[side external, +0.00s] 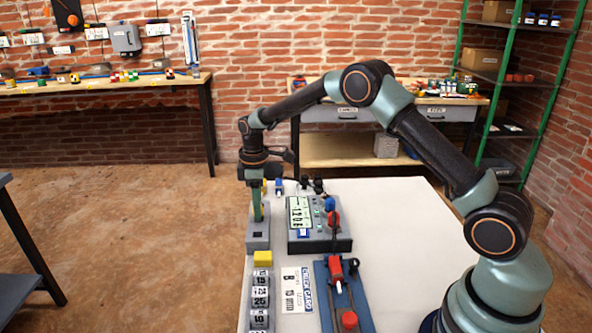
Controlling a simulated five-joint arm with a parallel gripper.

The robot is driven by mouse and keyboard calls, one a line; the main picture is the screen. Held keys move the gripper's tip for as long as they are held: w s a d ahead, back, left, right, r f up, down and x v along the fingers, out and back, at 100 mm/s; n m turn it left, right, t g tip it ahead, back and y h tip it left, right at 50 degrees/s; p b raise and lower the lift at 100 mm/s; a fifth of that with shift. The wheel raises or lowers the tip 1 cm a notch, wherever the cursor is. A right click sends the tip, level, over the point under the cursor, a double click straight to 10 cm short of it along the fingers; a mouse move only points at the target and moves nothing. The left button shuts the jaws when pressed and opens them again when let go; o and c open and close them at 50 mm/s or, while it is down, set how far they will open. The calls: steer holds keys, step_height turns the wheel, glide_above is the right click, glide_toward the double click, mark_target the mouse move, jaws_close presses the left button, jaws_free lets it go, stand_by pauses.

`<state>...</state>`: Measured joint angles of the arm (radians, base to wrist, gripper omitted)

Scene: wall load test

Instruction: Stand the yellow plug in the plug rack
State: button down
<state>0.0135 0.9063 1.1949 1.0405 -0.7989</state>
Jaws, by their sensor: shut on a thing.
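My gripper (258,214) points straight down at the far left of the white table. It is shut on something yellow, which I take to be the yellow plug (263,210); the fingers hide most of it. Its lower end is at or just above a grey block (258,241) with a dark square on its front. I cannot tell whether they touch. A blue plug (279,187) and dark plugs (318,186) stand in a row along the table's far edge. I cannot clearly make out the plug rack there.
A meter box (320,241) with a lit display stands right of the gripper. The table's right side is clear.

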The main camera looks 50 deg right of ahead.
steer(key=shift+f, duration=0.15)
steer(key=c, duration=0.5)
jaws_free()
steer(key=shift+c, duration=0.2)
steer(key=c, duration=0.3)
steer(key=shift+r, duration=3.55)
